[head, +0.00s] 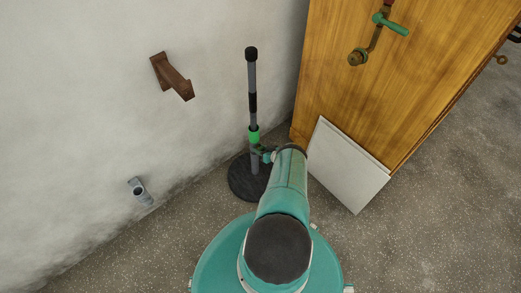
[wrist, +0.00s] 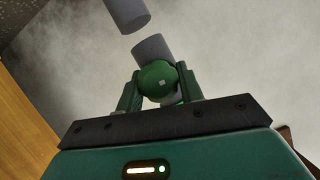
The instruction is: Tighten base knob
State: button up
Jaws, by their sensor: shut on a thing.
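A slim dark stand with a round black base (head: 243,179) stands on the floor near the wall. Its upright pole (head: 252,84) has a black cap and a bright green collar (head: 254,134). My gripper is shut on this knob. Grey tube parts (wrist: 150,48) show behind and above it. In the head view, my gripper (head: 262,153) is at the pole just below the collar; the knob itself is hard to make out there.
A wooden panel (head: 385,80) with a green-handled crank (head: 390,25) stands at the right. A white board (head: 345,168) leans against it. A brown bracket (head: 172,77) and a grey pipe stub (head: 139,191) stick out of the left wall. Speckled floor at right is clear.

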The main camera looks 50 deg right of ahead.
jog(key=shift+s+a+f, duration=0.1)
jog(key=shift+a+f, duration=0.1)
jog(key=shift+a, duration=0.1)
jog(key=o, duration=1)
jog(key=shift+r, duration=0.1)
jog(key=shift+d, duration=0.15)
jog(key=shift+r, duration=0.1)
jog(key=shift+d, duration=0.1)
jog(key=v, duration=1.3)
jog(key=shift+s, duration=0.4)
jog(key=shift+r, duration=0.1)
